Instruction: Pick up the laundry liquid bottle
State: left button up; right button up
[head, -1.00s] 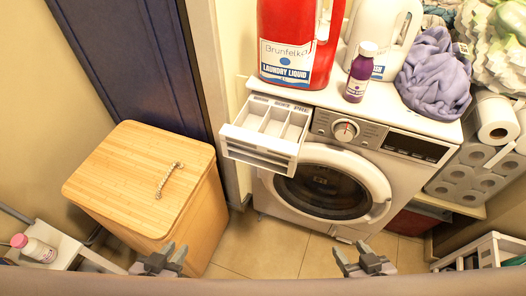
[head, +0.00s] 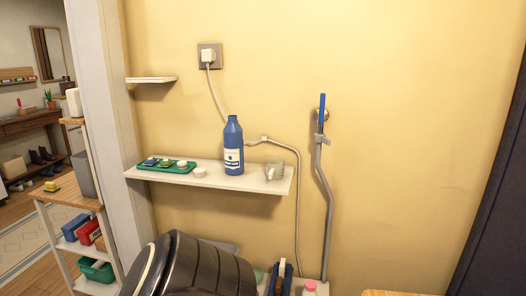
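A blue bottle (head: 233,148) with a pale label stands upright on the white wall shelf (head: 254,184). Its label is too small to read, so I cannot tell whether it is laundry liquid. The red jug labelled laundry liquid in the earlier frame is outside the present view. Neither of my grippers is in view.
A green tray (head: 178,168) with small items, a small white round item (head: 200,172) and a clear glass (head: 275,169) share the shelf. A large dark ribbed object (head: 188,268) stands below. A grey pipe (head: 329,205) with a blue-handled valve runs down the wall.

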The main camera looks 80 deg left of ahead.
aim_at(232, 133)
jog(key=u, duration=2.7)
